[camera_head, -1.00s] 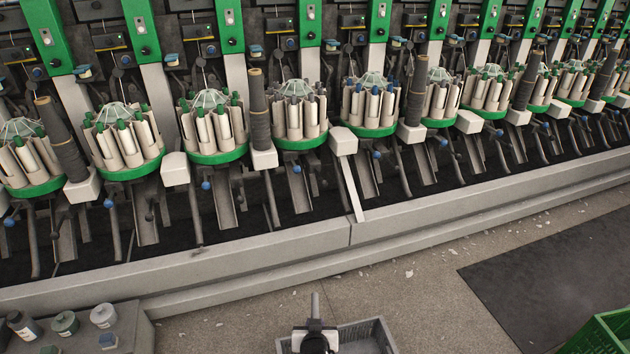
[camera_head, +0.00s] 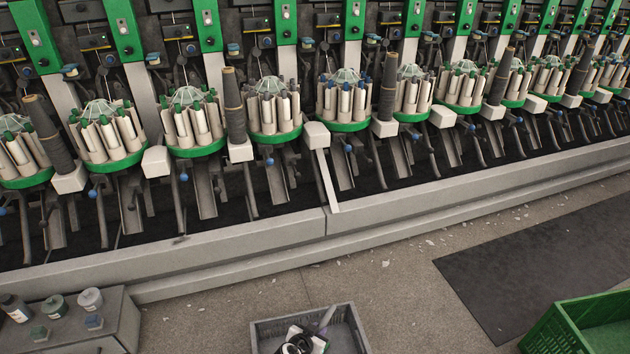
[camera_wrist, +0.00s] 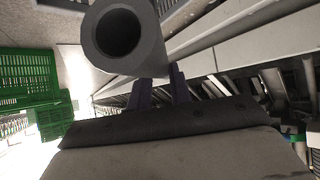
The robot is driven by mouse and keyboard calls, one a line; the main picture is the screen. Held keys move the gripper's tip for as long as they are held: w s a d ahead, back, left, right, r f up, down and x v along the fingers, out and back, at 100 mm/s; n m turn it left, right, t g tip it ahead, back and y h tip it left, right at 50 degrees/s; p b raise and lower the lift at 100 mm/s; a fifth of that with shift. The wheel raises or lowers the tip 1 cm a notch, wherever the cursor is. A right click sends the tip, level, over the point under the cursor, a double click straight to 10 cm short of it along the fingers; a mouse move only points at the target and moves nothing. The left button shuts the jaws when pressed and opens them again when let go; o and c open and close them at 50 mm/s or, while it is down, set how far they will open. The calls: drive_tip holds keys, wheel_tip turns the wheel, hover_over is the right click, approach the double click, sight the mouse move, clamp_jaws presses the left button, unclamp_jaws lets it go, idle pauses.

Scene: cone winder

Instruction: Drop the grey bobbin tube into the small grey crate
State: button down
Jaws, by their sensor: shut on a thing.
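The grey bobbin tube (camera_head: 327,317) is held in my gripper (camera_head: 318,334) at the bottom of the head view. It is tilted, its free end pointing up and right. In the wrist view the tube (camera_wrist: 150,42) shows its dark hollow end, with the two dark fingers (camera_wrist: 160,94) against it. The small grey crate (camera_head: 281,321) is on the floor, and the gripper and tube overlap its inside in the head view. How high the tube is above the crate floor I cannot tell. The crate's near side is cut off by the picture edge.
The winding machine, with its low grey front ledge (camera_head: 250,248), runs across behind the crate. A grey cabinet (camera_head: 115,320) with small jars stands at lower left. A green crate (camera_head: 565,330) is at lower right near a dark mat (camera_head: 540,270). Bare floor lies between.

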wheel_tip(320, 180, down, 8)
drive_tip(key=w+a+m+h+b, duration=0.1)
drive_tip(key=b, duration=0.3)
drive_tip(key=shift+a+r+g, duration=0.15)
drive_tip(key=shift+a+g, duration=0.05)
drive_tip(key=shift+g, duration=0.1)
drive_tip(key=c, duration=1.2)
unclamp_jaws()
drive_tip(key=p+v, duration=0.7)
drive_tip(key=v, duration=0.7)
drive_tip(key=shift+w, duration=0.1)
